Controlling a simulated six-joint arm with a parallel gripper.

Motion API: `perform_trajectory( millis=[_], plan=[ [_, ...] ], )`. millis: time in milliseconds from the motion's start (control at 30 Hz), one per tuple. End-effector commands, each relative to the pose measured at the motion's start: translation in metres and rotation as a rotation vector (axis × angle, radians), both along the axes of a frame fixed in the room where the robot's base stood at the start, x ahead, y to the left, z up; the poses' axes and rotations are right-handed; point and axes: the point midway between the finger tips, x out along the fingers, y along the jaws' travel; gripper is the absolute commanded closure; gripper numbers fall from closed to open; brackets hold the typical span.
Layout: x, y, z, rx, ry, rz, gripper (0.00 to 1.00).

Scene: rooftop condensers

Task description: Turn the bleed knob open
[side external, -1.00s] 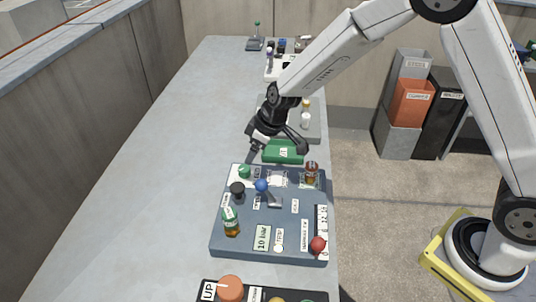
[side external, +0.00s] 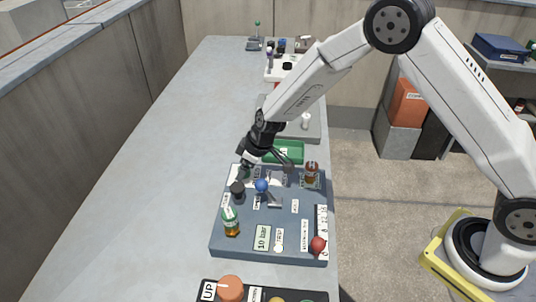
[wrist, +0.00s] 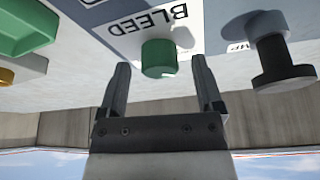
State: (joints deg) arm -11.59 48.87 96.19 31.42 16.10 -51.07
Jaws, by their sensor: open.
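The bleed knob (wrist: 158,58) is a small green cylinder beside a label reading BLEED in the wrist view. It sits on the blue-grey panel (side external: 275,222), near the panel's far left corner. My gripper (wrist: 163,80) is open, with one finger on each side of the knob in the wrist view. The fingertips look close to the knob, but I cannot tell whether they touch it. In the side view my gripper (side external: 262,165) is low over that corner and hides most of the knob.
A black knob (wrist: 275,60) stands right of the green knob in the wrist view. A blue knob (side external: 261,186), an amber bottle-like part (side external: 231,222) and a red knob (side external: 318,244) are on the panel. A green tray (side external: 288,151) lies behind it. The bench's left side is clear.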

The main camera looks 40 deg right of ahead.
Motion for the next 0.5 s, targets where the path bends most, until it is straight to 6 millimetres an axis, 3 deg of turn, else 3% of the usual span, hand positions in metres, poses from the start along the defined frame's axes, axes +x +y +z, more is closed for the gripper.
perform_trajectory(
  millis=[333, 500],
  plan=[
    [0.0008, 0.0004, -0.0015, 0.001, -0.001, 0.0, 0.19],
    [0.0007, 0.0004, -0.0014, 0.0, 0.0, 0.0, 0.73]
  ],
)
